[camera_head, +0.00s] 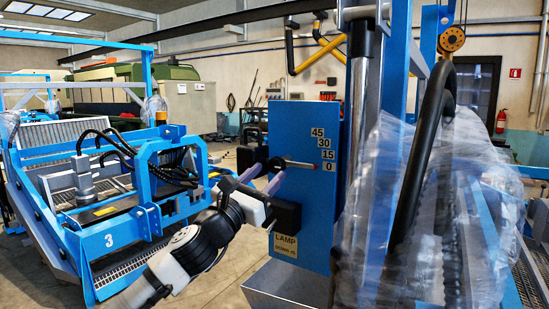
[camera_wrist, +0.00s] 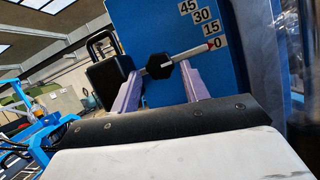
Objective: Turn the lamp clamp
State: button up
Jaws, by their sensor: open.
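The lamp clamp is a black faceted knob (camera_wrist: 159,66) with a metal pointer rod (camera_wrist: 191,54) through it, mounted in front of a blue panel (camera_head: 309,191). The rod's red tip is beside the "0" mark, lowest of the marks 45, 30, 15 and 0. The rod also shows in the head view (camera_head: 303,163). A "LAMP" label (camera_head: 287,242) is low on the panel. My gripper (camera_wrist: 160,70) is open, its pale purple fingers on either side of the knob in the wrist view. I cannot tell whether they touch it. It also shows in the head view (camera_head: 266,173).
A plastic-wrapped blue frame (camera_head: 480,200) and a thick black hose (camera_head: 420,150) stand right of the panel. A blue machine marked 3 (camera_head: 125,235) is at the left. Bare floor (camera_head: 232,270) shows between it and the panel's grey base (camera_head: 285,290).

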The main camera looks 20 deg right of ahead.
aim_at(274, 167)
jog(key=shift+p+x, duration=0.55)
jog(key=shift+x, duration=1.45)
jog(key=shift+c, duration=0.4)
jog(key=c, duration=0.6)
jog(key=shift+c, duration=0.2)
